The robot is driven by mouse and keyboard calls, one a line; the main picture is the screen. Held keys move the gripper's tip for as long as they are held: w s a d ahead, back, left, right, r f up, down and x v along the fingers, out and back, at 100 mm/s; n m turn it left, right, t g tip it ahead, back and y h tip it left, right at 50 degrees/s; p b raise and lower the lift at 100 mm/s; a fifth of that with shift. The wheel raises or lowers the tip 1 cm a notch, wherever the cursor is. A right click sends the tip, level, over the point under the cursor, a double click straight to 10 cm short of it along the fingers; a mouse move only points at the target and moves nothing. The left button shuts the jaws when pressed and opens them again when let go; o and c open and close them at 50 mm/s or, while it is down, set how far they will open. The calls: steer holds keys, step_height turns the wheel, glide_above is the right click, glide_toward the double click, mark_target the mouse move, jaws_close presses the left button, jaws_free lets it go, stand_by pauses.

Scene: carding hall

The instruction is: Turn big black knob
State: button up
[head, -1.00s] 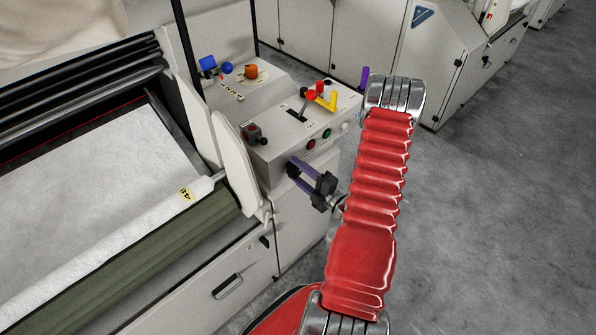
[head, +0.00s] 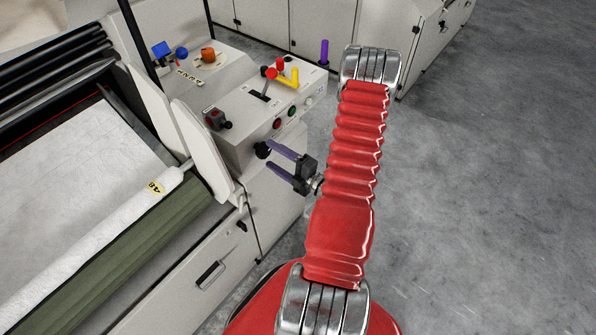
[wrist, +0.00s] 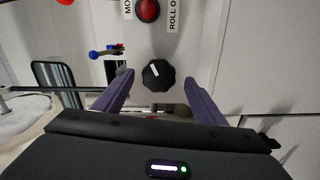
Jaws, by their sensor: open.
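The big black knob (head: 262,150) sits on the front panel of the grey machine's control console. In the wrist view the knob (wrist: 158,76) is round and ribbed, with a white pointer mark towards its upper left. My gripper (head: 267,157) has two purple fingers, open and empty, pointing at the panel. In the head view the knob shows just beyond the upper fingertip. In the wrist view my gripper (wrist: 158,83) has one finger to each side of the knob. I see no finger pressing on it.
Above the knob are a red button (wrist: 147,10), a red-knobbed lever (head: 268,78) and a yellow handle (head: 288,80). White guard plates (head: 188,135) rise left. Open grey floor (head: 480,190) lies right.

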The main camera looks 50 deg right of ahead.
mark_target(267, 153)
steer(key=s, duration=1)
steer(key=shift+d, duration=0.1)
stand_by(0.6)
steer(key=n, duration=2.2)
steer(key=shift+f, duration=0.1)
steer(key=shift+w+a, duration=0.2)
steer(key=shift+w, duration=6.7)
steer(key=shift+c, duration=0.4)
